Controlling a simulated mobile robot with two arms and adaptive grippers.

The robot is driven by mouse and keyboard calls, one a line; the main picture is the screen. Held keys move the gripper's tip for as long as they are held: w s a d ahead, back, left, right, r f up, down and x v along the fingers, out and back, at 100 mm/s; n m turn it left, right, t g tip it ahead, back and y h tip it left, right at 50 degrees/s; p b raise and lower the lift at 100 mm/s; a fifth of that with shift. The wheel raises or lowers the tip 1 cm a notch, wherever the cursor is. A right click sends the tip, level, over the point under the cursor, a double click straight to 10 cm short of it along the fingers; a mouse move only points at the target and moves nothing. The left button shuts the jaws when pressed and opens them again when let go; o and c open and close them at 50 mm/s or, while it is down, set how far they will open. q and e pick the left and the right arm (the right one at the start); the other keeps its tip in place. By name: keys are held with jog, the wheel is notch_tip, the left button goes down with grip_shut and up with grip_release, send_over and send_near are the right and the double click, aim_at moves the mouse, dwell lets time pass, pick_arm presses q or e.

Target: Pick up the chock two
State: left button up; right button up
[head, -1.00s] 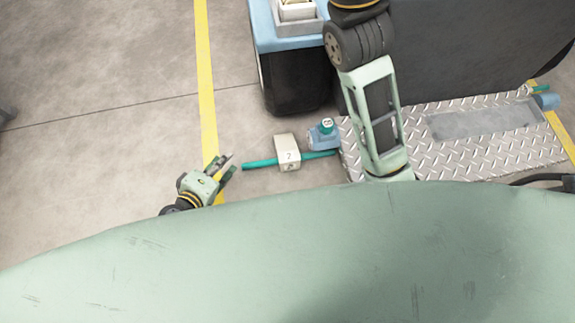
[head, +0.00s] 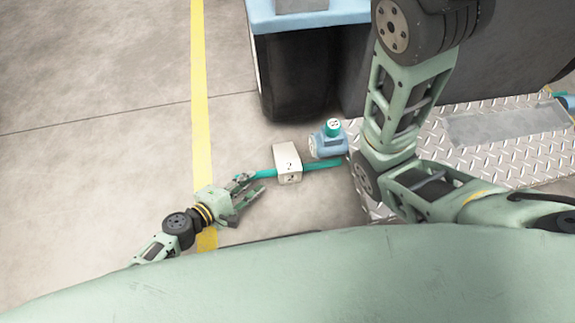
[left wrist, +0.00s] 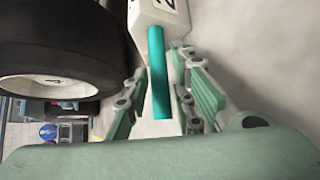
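Chock two is a cream block (head: 288,164) marked "2", with a teal bar (head: 322,164) running out of both sides. It lies on the floor in the head view, left of the metal plate. My left gripper (head: 252,190) is open just left of the block, at the bar's left end. In the left wrist view the teal bar (left wrist: 158,75) points in between the spread fingers, and the cream block (left wrist: 160,14) is beyond the fingertips. The fingers do not appear closed on the bar. My right arm crosses the right side; its gripper is not seen.
A blue fitting with a teal cap (head: 328,139) sits right behind the block. A diamond-tread plate (head: 495,140) lies to the right.

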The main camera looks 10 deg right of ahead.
aim_at(256, 178)
pick_arm(q)
jog(key=b+x, duration=0.1)
jog(key=x, duration=0.3)
jog(key=shift+s+b, duration=0.1)
jog(key=shift+b, duration=0.3)
jog(key=shift+w+d, duration=0.3)
jog(key=shift+d, duration=0.1)
jog(key=shift+c, duration=0.5)
grip_shut()
jog(key=shift+r, duration=0.1)
